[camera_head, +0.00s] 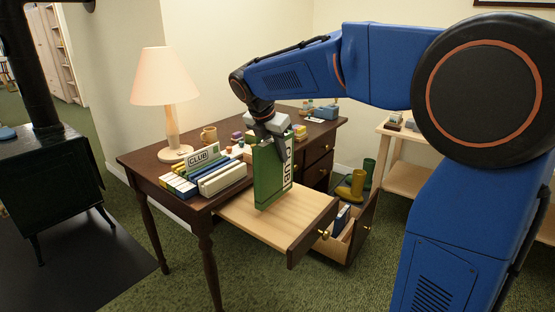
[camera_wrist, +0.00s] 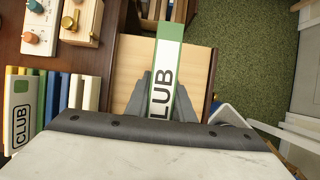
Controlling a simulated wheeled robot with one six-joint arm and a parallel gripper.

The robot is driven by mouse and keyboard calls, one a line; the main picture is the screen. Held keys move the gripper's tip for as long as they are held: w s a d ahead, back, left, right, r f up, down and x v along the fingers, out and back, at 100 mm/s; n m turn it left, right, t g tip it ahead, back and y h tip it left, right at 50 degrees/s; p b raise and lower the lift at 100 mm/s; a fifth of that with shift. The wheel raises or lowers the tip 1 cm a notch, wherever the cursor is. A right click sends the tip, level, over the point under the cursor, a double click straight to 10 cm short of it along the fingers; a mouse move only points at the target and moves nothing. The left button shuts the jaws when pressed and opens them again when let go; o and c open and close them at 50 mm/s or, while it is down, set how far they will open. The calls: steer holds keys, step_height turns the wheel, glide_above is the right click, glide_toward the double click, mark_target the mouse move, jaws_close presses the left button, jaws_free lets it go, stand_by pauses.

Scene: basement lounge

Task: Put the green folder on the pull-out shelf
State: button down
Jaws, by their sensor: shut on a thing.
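The green folder (camera_head: 267,178) stands upright in my gripper (camera_head: 272,136), which is shut on its upper part. In the wrist view the folder (camera_wrist: 169,60) shows its white spine label with "CLUB" lettering, between my gripper's fingers (camera_wrist: 163,95). The pull-out shelf (camera_head: 248,219) is a light wood board drawn out from the dark desk, with a dark front and a brass knob. The folder is over the shelf. I cannot tell whether its lower edge touches the board. The shelf (camera_wrist: 130,68) also lies below the folder in the wrist view.
A row of binders and a "CLUB" folder (camera_head: 203,155) stands on the desk (camera_head: 140,160) left of the shelf. An open drawer (camera_head: 352,232) sits below right of the shelf.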

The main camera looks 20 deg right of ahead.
steer(key=shift+f, duration=1.1)
steer(key=c, duration=1.5)
jaws_free()
steer(key=shift+c, duration=0.2)
steer(key=v, duration=1.1)
steer(key=shift+s+a+r, duration=0.1)
steer(key=shift+a+r, duration=0.05)
steer(key=shift+r, duration=0.15)
steer(key=shift+s+r, duration=0.15)
steer(key=shift+r, duration=0.1)
